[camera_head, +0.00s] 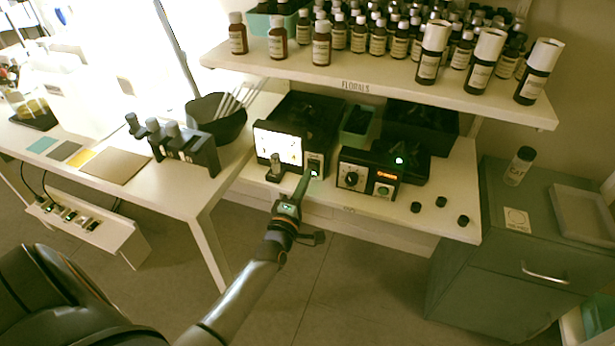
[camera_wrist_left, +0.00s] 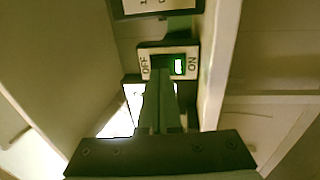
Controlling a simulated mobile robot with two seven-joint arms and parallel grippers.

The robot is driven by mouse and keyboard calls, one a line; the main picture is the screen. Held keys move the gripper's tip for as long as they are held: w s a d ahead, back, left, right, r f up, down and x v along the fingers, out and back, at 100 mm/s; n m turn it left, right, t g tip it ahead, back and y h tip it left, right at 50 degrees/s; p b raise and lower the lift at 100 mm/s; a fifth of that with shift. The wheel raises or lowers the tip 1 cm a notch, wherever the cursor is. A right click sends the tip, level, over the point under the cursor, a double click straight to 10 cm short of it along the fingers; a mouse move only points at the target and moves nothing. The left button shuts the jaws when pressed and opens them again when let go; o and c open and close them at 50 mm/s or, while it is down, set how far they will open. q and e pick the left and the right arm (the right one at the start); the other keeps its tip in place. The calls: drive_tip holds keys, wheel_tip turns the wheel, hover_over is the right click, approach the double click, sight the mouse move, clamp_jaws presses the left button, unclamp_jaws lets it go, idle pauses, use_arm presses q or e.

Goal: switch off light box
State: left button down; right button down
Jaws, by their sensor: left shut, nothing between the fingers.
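The light box (camera_head: 278,147) is a black box on the lower shelf, and its front panel glows white. Its switch plate (camera_head: 314,166) is at the right of that front. In the left wrist view the switch plate (camera_wrist_left: 154,48) reads OFF at left and ON at right, with a dark rocker (camera_wrist_left: 179,67) that shows a lit green-white mark towards ON. My left gripper (camera_head: 304,181) is shut and empty, its tips (camera_wrist_left: 159,84) just in front of the switch. The tips overlap the rocker's lower left; I cannot tell whether they touch it. My right gripper is not in view.
A small dark bottle (camera_head: 275,168) stands close left of the gripper, before the glowing panel. A black device with a dial (camera_head: 352,179) stands at right. The upper shelf (camera_head: 400,88) with many bottles overhangs the boxes. Several black caps (camera_head: 440,201) lie at the right.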

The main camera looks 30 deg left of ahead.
use_arm(q)
drive_tip(key=shift+w+a+r, duration=0.1)
drive_tip(key=shift+w+a, duration=0.1)
drive_tip(key=shift+w, duration=0.45)
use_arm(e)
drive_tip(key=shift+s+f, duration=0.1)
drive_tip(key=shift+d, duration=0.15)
